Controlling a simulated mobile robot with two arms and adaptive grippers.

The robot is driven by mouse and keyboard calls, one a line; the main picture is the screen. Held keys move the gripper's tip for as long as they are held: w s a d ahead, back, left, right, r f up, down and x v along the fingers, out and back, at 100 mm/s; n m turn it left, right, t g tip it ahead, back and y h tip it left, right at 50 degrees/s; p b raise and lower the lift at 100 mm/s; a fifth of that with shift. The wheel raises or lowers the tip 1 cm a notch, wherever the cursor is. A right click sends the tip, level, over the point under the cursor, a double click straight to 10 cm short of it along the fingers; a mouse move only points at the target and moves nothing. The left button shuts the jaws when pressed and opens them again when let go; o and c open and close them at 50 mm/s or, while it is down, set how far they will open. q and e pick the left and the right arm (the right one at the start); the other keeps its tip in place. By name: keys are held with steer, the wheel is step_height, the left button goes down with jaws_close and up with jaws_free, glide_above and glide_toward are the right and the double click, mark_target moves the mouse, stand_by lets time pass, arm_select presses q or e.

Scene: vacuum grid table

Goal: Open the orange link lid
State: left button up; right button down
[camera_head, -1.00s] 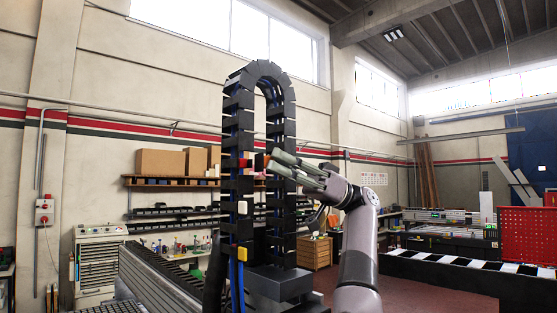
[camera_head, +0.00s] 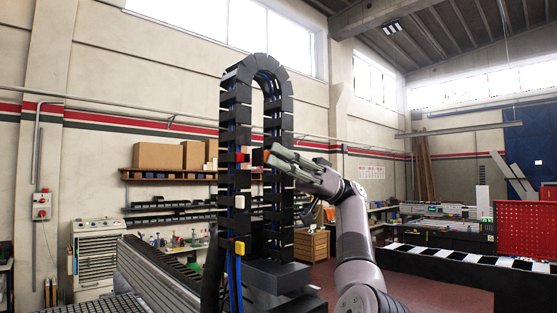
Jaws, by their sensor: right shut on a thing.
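A tall black cable chain, arched at the top (camera_head: 262,66), stands in the middle of the head view. A red-orange patch (camera_head: 241,157) shows on its left column. The orange link lid (camera_head: 267,152) shows as a small orange piece at the right gripper's fingertips, beside a dark part that sticks out from the left column. My right gripper (camera_head: 274,156) reaches in from the right at that height, its fingers closed on the lid. The fingers hide part of the lid and of the right column, so the lid's angle is unclear. My left gripper is not in view.
A white lid (camera_head: 239,202) and a yellow lid (camera_head: 239,248) sit lower on the left column. Blue cables (camera_head: 234,285) hang below. A grid table (camera_head: 105,304) is at the lower left. Open floor (camera_head: 425,288) lies to the right.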

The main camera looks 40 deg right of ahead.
steer(key=c, duration=1.8)
jaws_free()
steer(key=shift+o, duration=0.2)
steer(key=shift+a+t, duration=0.1)
steer(key=shift+t, duration=0.3)
